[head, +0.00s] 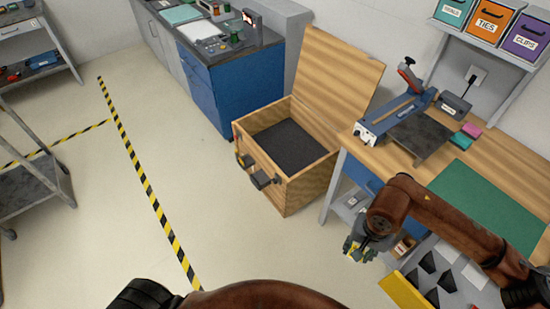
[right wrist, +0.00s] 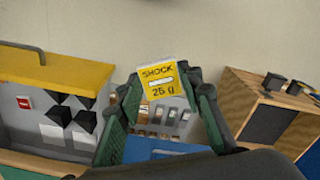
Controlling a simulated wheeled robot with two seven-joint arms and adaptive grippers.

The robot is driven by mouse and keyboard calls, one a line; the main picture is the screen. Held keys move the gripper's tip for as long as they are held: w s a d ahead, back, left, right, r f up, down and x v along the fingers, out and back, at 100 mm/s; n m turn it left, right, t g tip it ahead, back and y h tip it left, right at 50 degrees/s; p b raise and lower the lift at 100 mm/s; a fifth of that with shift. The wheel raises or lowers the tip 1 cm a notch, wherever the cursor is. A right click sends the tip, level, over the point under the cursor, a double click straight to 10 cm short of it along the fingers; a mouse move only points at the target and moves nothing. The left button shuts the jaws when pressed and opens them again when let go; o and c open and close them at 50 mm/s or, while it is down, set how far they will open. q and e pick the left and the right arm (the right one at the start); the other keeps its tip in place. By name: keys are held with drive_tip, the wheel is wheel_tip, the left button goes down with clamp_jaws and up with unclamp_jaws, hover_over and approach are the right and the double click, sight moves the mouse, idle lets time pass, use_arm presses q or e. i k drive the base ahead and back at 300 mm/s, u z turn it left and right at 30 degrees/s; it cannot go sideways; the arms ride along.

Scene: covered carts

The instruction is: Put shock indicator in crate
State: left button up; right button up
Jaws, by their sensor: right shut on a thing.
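The shock indicator (right wrist: 160,85) is a small yellow tag with a white window, marked "SHOCK" and "25 g". My right gripper (right wrist: 158,98) is shut on it, with the green fingers at its sides. In the head view my right gripper (head: 360,250) hangs at the workbench's front edge, to the right of the crate and apart from it; a bit of yellow shows at its fingers. The crate (head: 303,190) is wooden, stands on the floor with its lid raised, and has a dark lining. It also shows at the right of the right wrist view (right wrist: 240,97). My left gripper is not in view.
The wooden workbench (head: 490,150) at the right carries a blue tool and a green mat (head: 487,203). A yellow-topped grey case (right wrist: 55,70) with black pieces is near the gripper. A blue cabinet (head: 245,83) stands behind the crate. Floor left of the crate is clear.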

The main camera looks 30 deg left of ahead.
sight(283, 156)
drive_tip(key=u, duration=0.65)
drive_tip(key=i, duration=0.45)
drive_tip(key=u, duration=1.35)
drive_tip(key=i, duration=1)
drive_tip(key=u, duration=0.3)
drive_tip(key=i, duration=1.3)
drive_tip(key=z, duration=1.35)
drive_tip(key=i, duration=0.75)
drive_tip(key=z, duration=0.8)
